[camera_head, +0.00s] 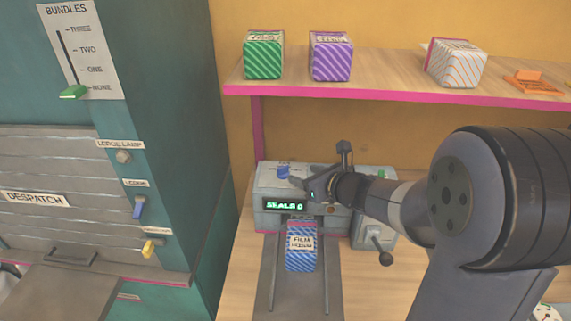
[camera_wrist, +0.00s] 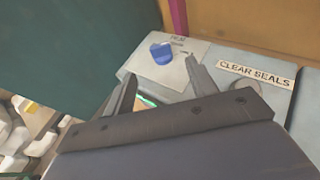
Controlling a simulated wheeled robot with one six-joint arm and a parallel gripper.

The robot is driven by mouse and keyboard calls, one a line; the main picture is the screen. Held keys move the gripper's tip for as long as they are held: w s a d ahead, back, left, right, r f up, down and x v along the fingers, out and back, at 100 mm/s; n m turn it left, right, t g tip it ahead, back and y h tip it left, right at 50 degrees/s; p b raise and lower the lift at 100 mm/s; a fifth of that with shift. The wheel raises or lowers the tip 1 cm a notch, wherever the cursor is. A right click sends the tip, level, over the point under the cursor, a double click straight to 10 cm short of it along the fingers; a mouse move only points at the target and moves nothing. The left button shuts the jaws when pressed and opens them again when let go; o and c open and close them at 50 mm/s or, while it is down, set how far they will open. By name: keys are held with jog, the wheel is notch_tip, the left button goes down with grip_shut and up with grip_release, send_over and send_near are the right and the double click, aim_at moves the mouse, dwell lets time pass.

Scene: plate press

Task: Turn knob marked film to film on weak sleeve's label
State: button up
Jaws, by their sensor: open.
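The blue knob (camera_head: 284,172) is on the top left of the grey press (camera_head: 268,216). In the wrist view the knob (camera_wrist: 161,54) sits on a pale plate with small print, only partly readable as "FILM". My gripper (camera_head: 303,184) is open and empty over the press top, just right of the knob. In the wrist view its fingertips (camera_wrist: 162,74) stand apart on the near side of the knob, not around it. A blue striped sleeve (camera_head: 301,263) lies on the track before the press. Its label reads "FILM" with a second line too small to read.
The press display (camera_head: 286,205) reads "SEALS 0". A "CLEAR SEALS" label (camera_wrist: 256,73) is right of the knob. A lever (camera_head: 379,244) is at the press's right. A shelf (camera_head: 390,95) above holds green, purple and white-orange striped packs. A teal cabinet (camera_head: 165,150) stands left.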

aim_at(284, 168)
jog(key=p+x, duration=0.1)
jog(key=x, duration=0.8)
jog(key=shift+w+a+f, duration=0.1)
jog(key=shift+a+f, duration=0.05)
jog(key=c, duration=1)
